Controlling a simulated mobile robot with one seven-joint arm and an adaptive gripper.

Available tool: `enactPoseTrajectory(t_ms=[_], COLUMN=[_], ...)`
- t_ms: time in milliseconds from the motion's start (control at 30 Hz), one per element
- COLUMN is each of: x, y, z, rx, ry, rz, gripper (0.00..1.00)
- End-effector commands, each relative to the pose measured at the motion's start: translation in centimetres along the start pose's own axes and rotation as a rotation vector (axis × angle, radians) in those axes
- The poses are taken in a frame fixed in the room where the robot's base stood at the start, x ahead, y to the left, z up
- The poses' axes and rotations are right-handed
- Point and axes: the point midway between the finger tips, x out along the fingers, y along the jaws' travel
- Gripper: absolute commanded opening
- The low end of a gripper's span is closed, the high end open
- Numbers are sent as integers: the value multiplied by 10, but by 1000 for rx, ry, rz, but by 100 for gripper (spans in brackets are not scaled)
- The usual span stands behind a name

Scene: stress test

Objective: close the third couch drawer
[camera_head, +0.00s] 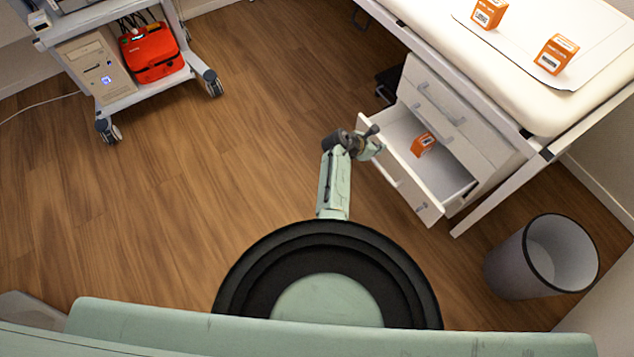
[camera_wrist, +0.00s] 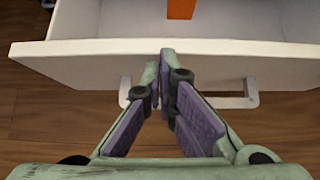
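The open couch drawer (camera_head: 432,207) is white and pulled out from the cabinet under the couch, below other drawers that are shut. An orange box (camera_head: 422,144) lies inside it. In the wrist view, the drawer front (camera_wrist: 75,62) spans the picture, with its pale handle (camera_wrist: 252,96) partly hidden behind my fingers. My gripper (camera_head: 376,139) is by the left part of the drawer front. In the wrist view, its fingertips (camera_wrist: 162,62) are together in front of the panel, with nothing seen between them. I cannot tell whether they touch the panel.
The couch (camera_head: 545,100) has two orange boxes (camera_head: 490,12) (camera_head: 554,54) on top. A grey waste bin (camera_head: 515,265) stands right of the drawer. A trolley (camera_head: 120,100) with a red case (camera_head: 152,52) stands at the upper left. The wooden floor between is clear.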

Motion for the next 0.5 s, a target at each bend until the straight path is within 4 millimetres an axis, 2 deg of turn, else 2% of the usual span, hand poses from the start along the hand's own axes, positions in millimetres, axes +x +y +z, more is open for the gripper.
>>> enactPoseTrajectory(t_ms=[33,200,500], x=[15,47,85], y=[0,0,0], z=[8,36,72], rx=[4,2,1], ry=[-2,-1,0], rz=[-2,-1,0], gripper=[0,0,0])
